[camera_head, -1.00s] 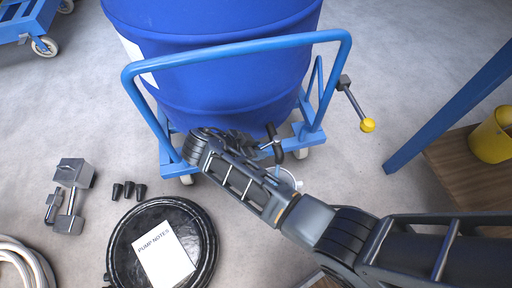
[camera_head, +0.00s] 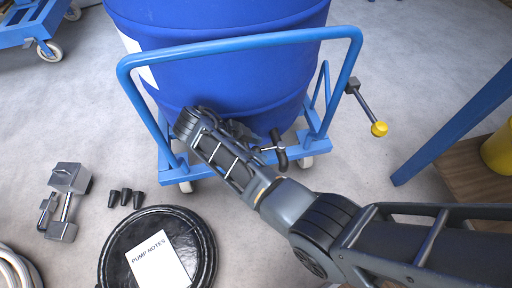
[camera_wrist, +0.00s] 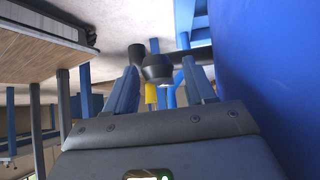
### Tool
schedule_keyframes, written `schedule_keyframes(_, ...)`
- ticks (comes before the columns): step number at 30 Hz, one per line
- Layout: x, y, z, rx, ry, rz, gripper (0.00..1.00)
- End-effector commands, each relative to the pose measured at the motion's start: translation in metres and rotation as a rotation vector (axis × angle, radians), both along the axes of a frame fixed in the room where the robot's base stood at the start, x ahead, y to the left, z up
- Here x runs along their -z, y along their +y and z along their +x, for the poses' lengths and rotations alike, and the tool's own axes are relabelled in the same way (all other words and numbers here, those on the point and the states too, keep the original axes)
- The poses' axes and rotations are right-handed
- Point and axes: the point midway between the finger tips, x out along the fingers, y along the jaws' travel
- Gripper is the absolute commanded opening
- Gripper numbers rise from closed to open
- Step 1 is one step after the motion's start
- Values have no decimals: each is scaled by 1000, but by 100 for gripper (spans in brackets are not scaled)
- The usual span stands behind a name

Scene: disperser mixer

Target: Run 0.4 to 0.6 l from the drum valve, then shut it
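The blue drum (camera_head: 225,70) lies in a blue cradle frame (camera_head: 240,42) on white castors. Its valve shows as a black handle (camera_head: 279,150) and a short metal stem below the drum's front. My gripper (camera_head: 240,131) is close by on the left, mostly hidden behind my wrist. In the wrist view my gripper's fingers (camera_wrist: 162,78) are apart, with a black knob-like part (camera_wrist: 157,66) between or just beyond their tips; contact cannot be told. The drum wall (camera_wrist: 265,70) is close on the right. The valve outlet and any vessel under it are hidden by my arm.
A lever with a yellow knob (camera_head: 379,129) sticks out right of the frame. A blue post (camera_head: 450,120) and a wooden surface with a yellow container (camera_head: 498,150) are at right. A black coiled hose with a "PUMP NOTES" sheet (camera_head: 160,262) and metal parts (camera_head: 64,190) lie on the left floor.

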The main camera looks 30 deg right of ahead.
Motion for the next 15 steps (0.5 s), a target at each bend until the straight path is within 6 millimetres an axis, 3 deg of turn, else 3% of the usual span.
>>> schedule_keyframes(10, -4, 0, 0, -1, 1, -1, 59)
schedule_keyframes(15, -28, 0, 0, -1, -1, 1, 59)
